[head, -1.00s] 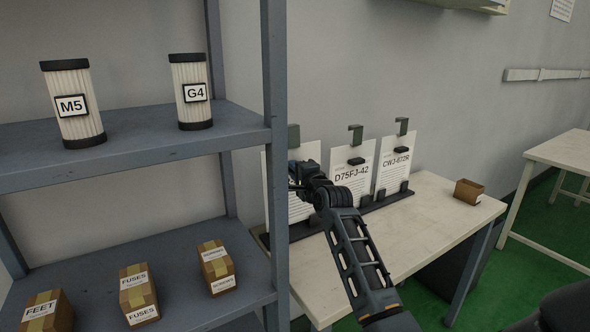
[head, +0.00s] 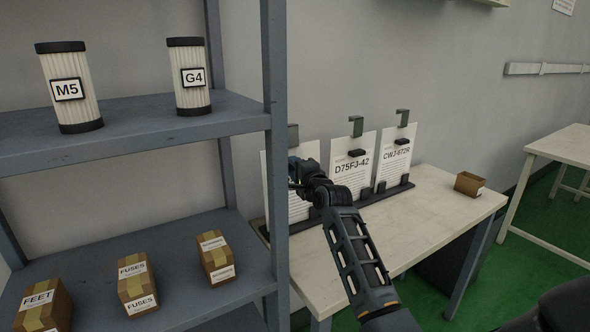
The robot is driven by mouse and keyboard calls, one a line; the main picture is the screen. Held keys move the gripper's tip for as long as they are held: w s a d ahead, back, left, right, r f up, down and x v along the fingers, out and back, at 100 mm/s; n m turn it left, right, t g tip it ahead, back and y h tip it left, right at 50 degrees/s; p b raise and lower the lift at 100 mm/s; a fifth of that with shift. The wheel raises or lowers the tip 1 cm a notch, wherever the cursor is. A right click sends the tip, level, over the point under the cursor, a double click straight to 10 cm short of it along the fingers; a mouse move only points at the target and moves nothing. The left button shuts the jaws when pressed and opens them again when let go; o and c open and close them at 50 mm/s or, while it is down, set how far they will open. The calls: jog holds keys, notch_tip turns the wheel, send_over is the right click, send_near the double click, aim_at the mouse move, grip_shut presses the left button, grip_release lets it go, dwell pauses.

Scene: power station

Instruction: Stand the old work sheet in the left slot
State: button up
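Three white work sheets stand upright in a dark slotted rack (head: 372,198) on the table against the wall. The left sheet (head: 275,190) is partly hidden by the shelf post and by my gripper (head: 298,178). The middle sheet (head: 350,174) reads D75FJ-42 and the right sheet (head: 393,160) reads CWJ-672R. A dark hook rises behind each sheet, and the middle and right ones carry a small black clip. My gripper is in front of the left sheet, pointing left. Its fingertips are too dark and small to read, and I cannot tell whether it touches the sheet.
A blue-grey shelf (head: 160,124) with filter cylinders and several cardboard boxes stands close on the left; its post is beside my gripper. A small brown open box (head: 468,184) sits at the table's right end. The tabletop (head: 420,219) between is clear.

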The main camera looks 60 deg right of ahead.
jog(key=shift+o, duration=0.8)
jog(key=shift+f, duration=0.1)
jog(key=v, duration=0.7)
jog(key=shift+s+a, duration=0.25)
jog(key=shift+s, duration=0.1)
